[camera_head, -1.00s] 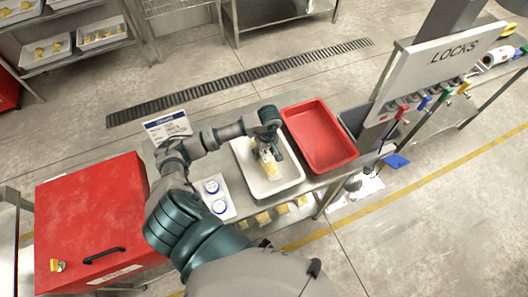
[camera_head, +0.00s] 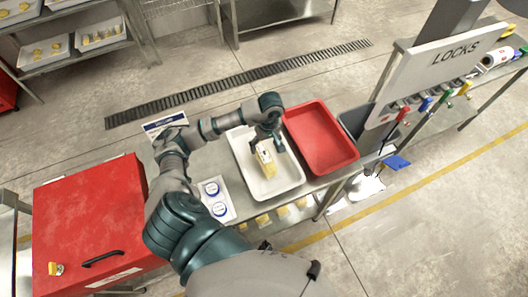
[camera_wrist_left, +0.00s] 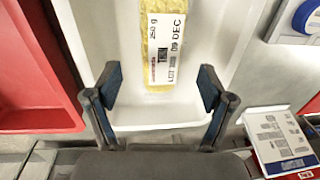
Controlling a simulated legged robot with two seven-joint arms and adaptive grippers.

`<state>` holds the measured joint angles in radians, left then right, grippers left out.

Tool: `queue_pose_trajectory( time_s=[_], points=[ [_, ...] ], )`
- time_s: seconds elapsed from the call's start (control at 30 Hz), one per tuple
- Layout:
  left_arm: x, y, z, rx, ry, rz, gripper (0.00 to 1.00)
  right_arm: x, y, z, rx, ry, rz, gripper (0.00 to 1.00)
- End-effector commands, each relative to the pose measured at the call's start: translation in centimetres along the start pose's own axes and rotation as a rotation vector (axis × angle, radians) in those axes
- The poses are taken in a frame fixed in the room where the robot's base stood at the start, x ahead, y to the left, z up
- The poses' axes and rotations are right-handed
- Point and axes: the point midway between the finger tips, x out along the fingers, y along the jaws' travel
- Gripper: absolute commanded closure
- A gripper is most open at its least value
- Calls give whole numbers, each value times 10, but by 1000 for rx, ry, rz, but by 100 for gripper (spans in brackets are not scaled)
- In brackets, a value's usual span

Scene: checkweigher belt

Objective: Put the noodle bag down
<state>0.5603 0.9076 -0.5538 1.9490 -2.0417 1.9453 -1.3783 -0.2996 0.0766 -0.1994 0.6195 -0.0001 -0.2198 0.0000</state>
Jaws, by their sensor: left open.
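The noodle bag (camera_head: 265,158), yellow with a white printed label, lies in the white tray (camera_head: 270,188). In the left wrist view the bag (camera_wrist_left: 160,50) lies on the tray floor with its label facing up. My left gripper (camera_head: 268,136) is over the tray, beside and above the bag. In the left wrist view its two fingers (camera_wrist_left: 159,80) stand wide apart, with nothing held between them. The near end of the bag lies between and beyond the fingertips. My right gripper is not in view.
A red tray (camera_head: 322,140) stands right of the white tray. A card with two round blue-and-white pieces (camera_head: 214,197) lies to the left. A red cabinet (camera_head: 95,215) is at far left. The LOCKS board (camera_head: 440,60) rises at the right.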

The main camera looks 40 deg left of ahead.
Motion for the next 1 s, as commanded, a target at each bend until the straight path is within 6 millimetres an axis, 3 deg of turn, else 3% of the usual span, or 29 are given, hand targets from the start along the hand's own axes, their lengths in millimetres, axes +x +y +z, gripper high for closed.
queue_pose_trajectory(
  time_s=[0.1, 0.3, 0.6, 1.0],
  points=[
    [-27, 1, -1, 0, 3, 4, 18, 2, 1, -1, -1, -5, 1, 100],
    [-56, 0, 0, -1, 3, 2, 18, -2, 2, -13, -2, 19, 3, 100],
    [-61, 0, 1, -1, 0, -1, 18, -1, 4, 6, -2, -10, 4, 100],
    [-61, 0, 0, -1, 0, 0, 18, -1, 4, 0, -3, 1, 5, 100]
  ],
)
